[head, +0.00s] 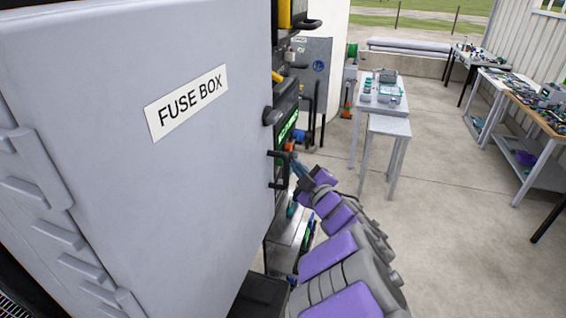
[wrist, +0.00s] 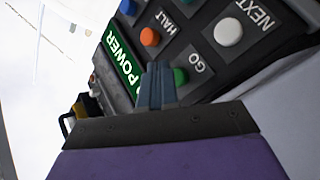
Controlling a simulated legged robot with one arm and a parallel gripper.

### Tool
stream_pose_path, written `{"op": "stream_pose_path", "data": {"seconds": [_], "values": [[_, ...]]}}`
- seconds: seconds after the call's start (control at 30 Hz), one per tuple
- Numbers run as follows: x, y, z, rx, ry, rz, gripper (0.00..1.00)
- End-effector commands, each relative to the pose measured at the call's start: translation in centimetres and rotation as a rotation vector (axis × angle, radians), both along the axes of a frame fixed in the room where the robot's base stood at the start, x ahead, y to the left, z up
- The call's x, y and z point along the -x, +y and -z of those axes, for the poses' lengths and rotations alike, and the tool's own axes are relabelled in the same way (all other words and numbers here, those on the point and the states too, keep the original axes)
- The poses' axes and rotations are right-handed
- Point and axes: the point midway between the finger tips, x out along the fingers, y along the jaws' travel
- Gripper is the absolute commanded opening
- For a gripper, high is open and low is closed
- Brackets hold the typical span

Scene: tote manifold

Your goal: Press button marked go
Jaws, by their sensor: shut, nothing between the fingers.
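The button panel (wrist: 190,45) fills the upper part of the wrist view, tilted in the picture. A green button (wrist: 181,75) sits beside the label GO. My gripper (wrist: 157,66) is shut and empty, its blue-grey fingertips just left of the green button in the picture. The fingers cover part of the panel, and I cannot tell whether they touch it. In the head view my gripper (head: 297,168) is at the panel side beyond the fuse box, where the button itself cannot be made out.
An orange button (wrist: 150,37) marked HALT and a white button (wrist: 228,33) marked NEXT are close by. A green POWER label (wrist: 125,66) runs along the panel. The grey fuse box (head: 140,200) blocks the left. Work tables (head: 388,122) stand beyond open concrete floor.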

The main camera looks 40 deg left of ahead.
Motion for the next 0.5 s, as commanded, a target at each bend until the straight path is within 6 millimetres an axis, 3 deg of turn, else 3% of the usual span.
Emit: {"op": "stream_pose_path", "data": {"seconds": [0.5], "values": [[0.38, 0.79, -0.06, 0.0, -0.001, -0.002, 0.0]]}}
